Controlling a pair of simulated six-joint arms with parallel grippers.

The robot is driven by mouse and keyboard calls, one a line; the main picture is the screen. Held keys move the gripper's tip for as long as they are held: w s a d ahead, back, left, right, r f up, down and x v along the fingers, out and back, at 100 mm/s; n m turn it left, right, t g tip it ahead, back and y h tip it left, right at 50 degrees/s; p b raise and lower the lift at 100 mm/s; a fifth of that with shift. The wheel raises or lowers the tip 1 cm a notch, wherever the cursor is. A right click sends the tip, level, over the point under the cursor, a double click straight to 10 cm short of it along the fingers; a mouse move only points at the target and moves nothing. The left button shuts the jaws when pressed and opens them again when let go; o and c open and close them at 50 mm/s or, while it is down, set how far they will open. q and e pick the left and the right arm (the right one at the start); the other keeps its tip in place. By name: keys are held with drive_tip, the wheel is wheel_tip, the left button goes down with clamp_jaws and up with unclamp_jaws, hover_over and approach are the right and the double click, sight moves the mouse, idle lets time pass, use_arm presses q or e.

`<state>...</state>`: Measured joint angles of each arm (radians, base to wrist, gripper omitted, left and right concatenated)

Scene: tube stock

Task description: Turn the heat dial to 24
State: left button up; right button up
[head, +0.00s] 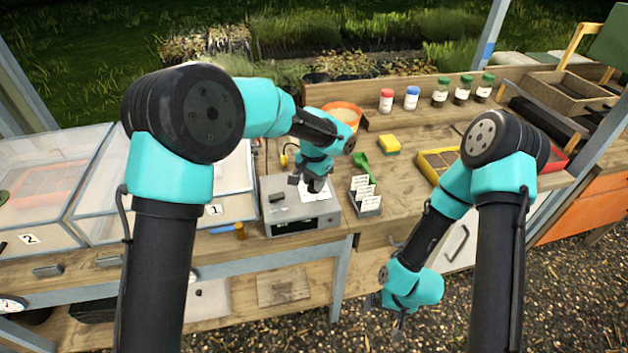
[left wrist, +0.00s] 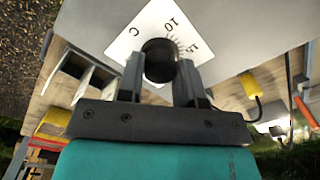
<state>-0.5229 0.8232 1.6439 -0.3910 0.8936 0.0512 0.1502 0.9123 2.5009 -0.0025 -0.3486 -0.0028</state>
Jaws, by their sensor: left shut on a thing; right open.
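The heat dial (left wrist: 158,60) is a black round knob on a white scale plate (left wrist: 125,44), seen in the left wrist view. My left gripper (left wrist: 158,75) is shut on the dial, one finger on each side. In the head view my left gripper (head: 316,184) is over the top of the grey control box (head: 292,228), hiding the dial. My right gripper (head: 385,312) is open and empty, low in front of the bench.
A rack of white labels (head: 368,207) stands right of the box. A green scoop (head: 362,166), a yellow sponge (head: 389,144) and an orange pot (head: 343,113) are behind. Several capped jars (head: 440,92) stand at the back. Clear-lidded boxes (head: 50,190) are at left.

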idle(0.3)
use_arm(q)
drive_tip(key=o, duration=0.9)
drive_tip(key=shift+o, duration=0.2)
wheel_tip(320, 180, up, 18)
drive_tip(key=shift+f, duration=0.25)
drive_tip(key=shift+m, duration=0.3)
